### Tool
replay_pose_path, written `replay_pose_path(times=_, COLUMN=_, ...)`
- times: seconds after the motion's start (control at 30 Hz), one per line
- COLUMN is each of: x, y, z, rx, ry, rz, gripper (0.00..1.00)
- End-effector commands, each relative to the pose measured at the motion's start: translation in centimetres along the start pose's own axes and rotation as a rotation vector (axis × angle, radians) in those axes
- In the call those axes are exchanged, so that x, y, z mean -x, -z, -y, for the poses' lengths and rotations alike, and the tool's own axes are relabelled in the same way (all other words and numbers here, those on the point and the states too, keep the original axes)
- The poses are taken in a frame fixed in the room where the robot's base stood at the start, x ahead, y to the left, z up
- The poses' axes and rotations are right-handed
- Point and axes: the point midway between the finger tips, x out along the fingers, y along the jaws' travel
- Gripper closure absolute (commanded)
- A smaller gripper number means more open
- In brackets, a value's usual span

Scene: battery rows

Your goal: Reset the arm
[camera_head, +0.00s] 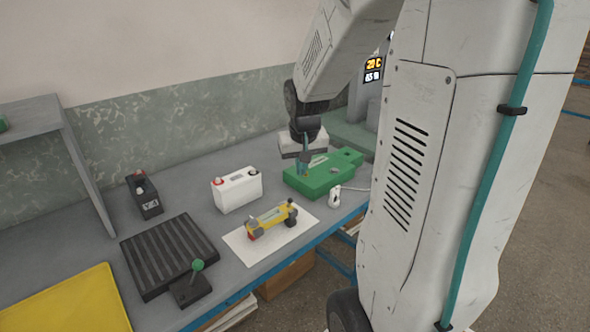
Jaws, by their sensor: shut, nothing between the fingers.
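My gripper (305,166) hangs from my arm at the back of the bench, pointing down over the left part of the green block (332,176). Its narrow fingers are together with nothing between them. I cannot tell whether the fingertips touch the green block. My arm reaches in from the upper right and hides part of the back of the bench. A yellow toy-like vehicle (270,219) with dark wheels sits on a white sheet (245,249) in front of the gripper.
A white battery (237,190), a small black battery (145,199), a black ribbed tray (165,257) and a green-knobbed lever (192,284) stand to the left. A small white object (335,197) lies before the green block. A yellow mat (75,303) covers the front left.

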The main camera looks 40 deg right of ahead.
Motion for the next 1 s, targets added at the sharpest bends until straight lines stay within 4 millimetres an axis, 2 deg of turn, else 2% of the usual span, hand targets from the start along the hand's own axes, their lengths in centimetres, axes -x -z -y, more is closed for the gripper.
replay_pose_path(times=0.77, x=0.4, y=-0.6, z=0.0, rx=0.003, ry=0.000, rz=0.014, gripper=1.00)
replay_pose_path(times=0.83, x=0.3, y=-1.6, z=0.0, rx=0.005, ry=0.000, rz=0.054, gripper=1.00)
replay_pose_path(times=0.9, x=0.4, y=-3.4, z=0.0, rx=0.006, ry=0.001, rz=0.117, gripper=1.00)
replay_pose_path(times=1.0, x=2.4, y=-6.5, z=1.2, rx=0.039, ry=0.009, rz=0.186, gripper=1.00)
